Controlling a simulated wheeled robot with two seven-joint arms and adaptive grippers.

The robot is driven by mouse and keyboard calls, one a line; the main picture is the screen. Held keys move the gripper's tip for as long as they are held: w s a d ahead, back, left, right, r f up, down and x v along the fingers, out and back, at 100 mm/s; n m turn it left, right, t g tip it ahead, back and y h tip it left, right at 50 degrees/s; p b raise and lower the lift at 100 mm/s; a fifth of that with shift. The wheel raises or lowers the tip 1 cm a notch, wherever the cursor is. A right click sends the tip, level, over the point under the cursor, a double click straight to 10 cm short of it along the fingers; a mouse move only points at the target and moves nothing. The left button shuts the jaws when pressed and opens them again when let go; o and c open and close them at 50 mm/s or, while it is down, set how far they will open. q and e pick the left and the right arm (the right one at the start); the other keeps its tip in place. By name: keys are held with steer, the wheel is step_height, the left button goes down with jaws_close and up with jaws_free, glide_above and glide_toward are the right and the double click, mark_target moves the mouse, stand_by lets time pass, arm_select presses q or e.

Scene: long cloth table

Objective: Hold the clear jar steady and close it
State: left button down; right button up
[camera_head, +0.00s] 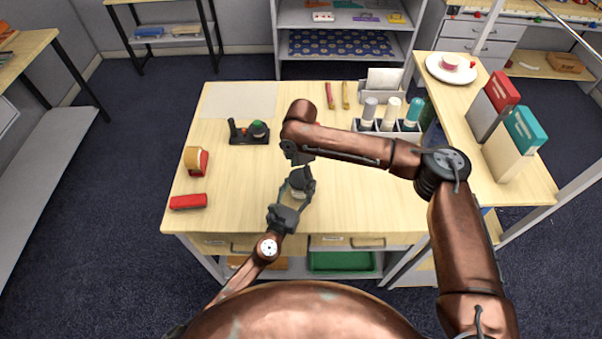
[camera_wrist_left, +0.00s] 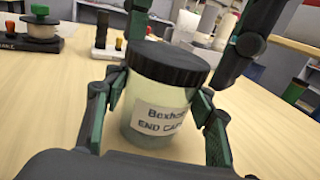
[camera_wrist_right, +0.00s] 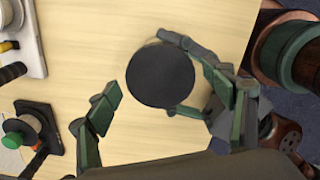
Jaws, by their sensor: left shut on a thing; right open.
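The clear jar (camera_wrist_left: 158,112) stands upright on the table with a white label partly reading "END CA". A black ribbed lid (camera_wrist_left: 168,62) sits on its mouth; I cannot tell how tight it is. My left gripper (camera_wrist_left: 155,115) is shut on the jar's body, a finger on each side. In the right wrist view the round lid (camera_wrist_right: 160,76) lies between the fingers of my open right gripper (camera_wrist_right: 160,105), which points down from above. Its fingers also show beside and above the lid in the left wrist view. In the head view the jar is mostly hidden by the grippers.
A black stand with a green knob (camera_head: 259,129) is behind left of the jar. A tape dispenser (camera_head: 195,160) and a red stapler (camera_head: 188,202) lie at the left edge. A rack of bottles (camera_head: 390,126) stands at the back right. The table (camera_head: 240,185) around the jar is clear.

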steer(key=shift+c, duration=0.6)
steer(key=c, duration=1.1)
steer(key=m, duration=0.8)
steer(key=shift+m, duration=0.3)
steer(key=o, duration=1.3)
steer(key=shift+r, duration=2.3)
